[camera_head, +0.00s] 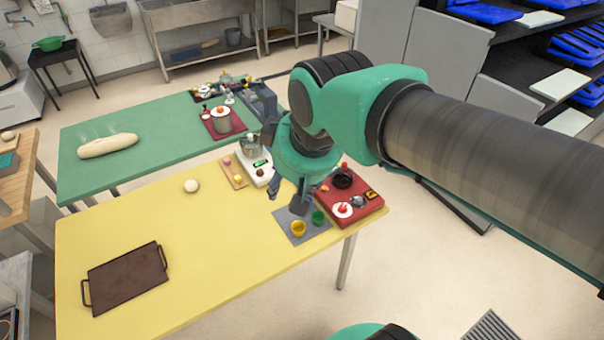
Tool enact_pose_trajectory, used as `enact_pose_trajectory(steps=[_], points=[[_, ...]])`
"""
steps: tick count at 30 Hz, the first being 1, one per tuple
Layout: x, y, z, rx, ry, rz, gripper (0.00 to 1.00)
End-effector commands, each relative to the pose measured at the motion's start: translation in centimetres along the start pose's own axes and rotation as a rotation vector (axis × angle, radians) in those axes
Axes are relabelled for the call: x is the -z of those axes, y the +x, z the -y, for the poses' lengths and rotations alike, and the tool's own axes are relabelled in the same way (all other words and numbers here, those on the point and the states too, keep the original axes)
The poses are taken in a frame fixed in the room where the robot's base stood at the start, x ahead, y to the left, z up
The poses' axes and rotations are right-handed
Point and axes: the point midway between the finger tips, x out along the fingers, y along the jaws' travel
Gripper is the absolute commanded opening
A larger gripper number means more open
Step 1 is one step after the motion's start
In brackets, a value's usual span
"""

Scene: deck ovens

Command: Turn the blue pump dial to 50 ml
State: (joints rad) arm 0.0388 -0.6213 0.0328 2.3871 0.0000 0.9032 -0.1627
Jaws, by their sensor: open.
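I cannot pick out the blue pump dial in the head view; it may be hidden behind my arm or too small to tell. My gripper (286,198) points down over the right part of the yellow table, near a grey mat (286,236). Its fingers look apart, with nothing visible between them. A white device (256,172) with a small green display stands just left of my gripper, partly covered by my arm. A red board (366,212) with small round parts on it lies to the right of my gripper.
A yellow cup (298,228) and a green cup (318,217) stand on the mat. A dark tray (126,280) and a pale ball (191,185) lie on the yellow table (215,270). The table's middle is clear. A green table (150,168) stands behind.

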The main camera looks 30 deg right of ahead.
Motion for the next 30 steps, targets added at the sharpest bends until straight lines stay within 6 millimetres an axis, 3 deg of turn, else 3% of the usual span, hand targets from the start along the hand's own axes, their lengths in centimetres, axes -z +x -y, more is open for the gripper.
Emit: enact_pose_trajectory(steps=[14, 23, 30], points=[[9.4, 5.7, -5.3, 0.007, -0.257, 0.114, 0.45], [14.1, 11.2, -9.5, 0.033, -0.418, 0.18, 0.45], [17.0, 16.7, -13.1, 0.068, -0.545, 0.23, 0.45]])
